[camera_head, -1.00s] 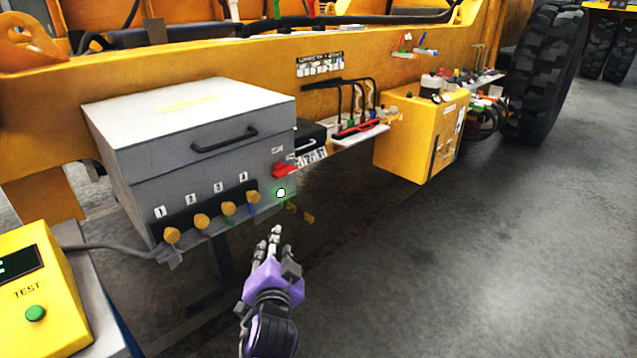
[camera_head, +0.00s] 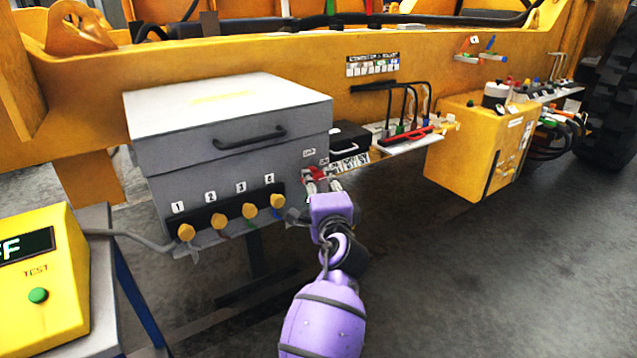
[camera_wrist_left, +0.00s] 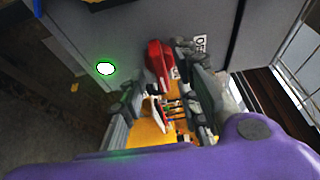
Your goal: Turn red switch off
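The red switch (camera_head: 317,173) is on the right side of the grey box (camera_head: 225,155), at its front right corner. In the left wrist view the red switch (camera_wrist_left: 157,60) stands out from the grey panel, near an "ON" style label. My left gripper (camera_head: 322,186), with its purple wrist, is right at the switch and hides part of it. In the left wrist view my left gripper (camera_wrist_left: 160,78) has its fingers apart, one on each side of the red handle. I cannot tell whether they touch it. My right gripper is not in view.
A white light with a green glow (camera_wrist_left: 105,68) is beside the switch. Yellow knobs (camera_head: 249,211) line the box's lower front. A yellow test unit (camera_head: 60,310) stands at the lower left, and a yellow tank (camera_head: 465,150) hangs to the right. The floor at right is clear.

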